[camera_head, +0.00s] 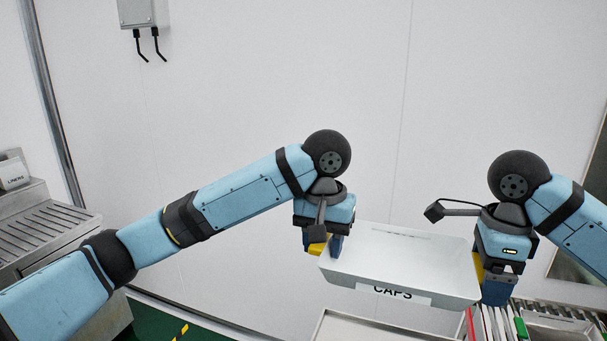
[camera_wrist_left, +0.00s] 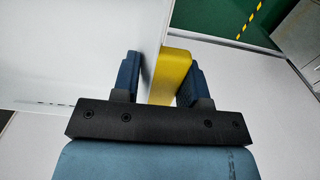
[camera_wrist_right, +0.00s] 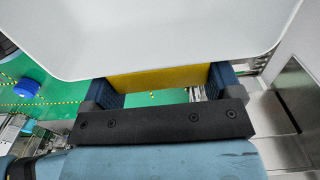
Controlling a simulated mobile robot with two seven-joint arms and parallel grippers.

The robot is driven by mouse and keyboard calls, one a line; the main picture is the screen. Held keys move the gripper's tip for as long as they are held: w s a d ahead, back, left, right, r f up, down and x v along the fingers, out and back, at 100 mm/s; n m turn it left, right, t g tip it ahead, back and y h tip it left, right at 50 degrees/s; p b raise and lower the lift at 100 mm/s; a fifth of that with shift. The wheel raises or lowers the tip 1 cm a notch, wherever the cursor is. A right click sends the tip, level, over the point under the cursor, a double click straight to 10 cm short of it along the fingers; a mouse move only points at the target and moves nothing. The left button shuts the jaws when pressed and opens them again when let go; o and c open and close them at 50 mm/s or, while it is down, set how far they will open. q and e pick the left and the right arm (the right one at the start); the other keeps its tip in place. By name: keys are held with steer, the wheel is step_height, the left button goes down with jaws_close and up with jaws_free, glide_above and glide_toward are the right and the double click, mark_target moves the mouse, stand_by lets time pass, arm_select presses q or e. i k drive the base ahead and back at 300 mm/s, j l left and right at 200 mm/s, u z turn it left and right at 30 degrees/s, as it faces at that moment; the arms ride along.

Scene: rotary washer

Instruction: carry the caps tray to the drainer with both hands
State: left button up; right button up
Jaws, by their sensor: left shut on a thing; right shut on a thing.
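The white caps tray (camera_head: 400,262), with a CAPS label on its front, hangs in the air between my two grippers in the head view. It tilts slightly, and no caps show inside. My left gripper (camera_head: 328,246) is shut on the yellow grip at the tray's left end; the left wrist view shows this yellow grip (camera_wrist_left: 172,77) between the fingers. My right gripper (camera_head: 494,282) is shut at the right end, with the yellow grip (camera_wrist_right: 160,77) between its fingers in the right wrist view. A slatted steel surface (camera_head: 40,232), possibly the drainer, stands at the far left.
Below the tray at the lower right are a pale surface (camera_head: 370,328) and a rack of upright files or plates (camera_head: 492,322). A white wall stands behind. Green floor (camera_head: 150,318) shows at lower left.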

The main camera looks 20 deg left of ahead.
mark_target(37, 234)
steer(key=k, duration=0.3)
steer(key=k+u, duration=0.45)
steer(key=i+j+u, duration=0.15)
steer(key=u, duration=1.85)
steer(key=i+l, duration=0.4)
steer(key=i, duration=0.25)
steer(key=i+l, duration=0.45)
steer(key=i, duration=0.15)
steer(key=i+l, duration=0.4)
steer(key=i, duration=0.25)
steer(key=i+l, duration=0.4)
steer(key=i, duration=0.2)
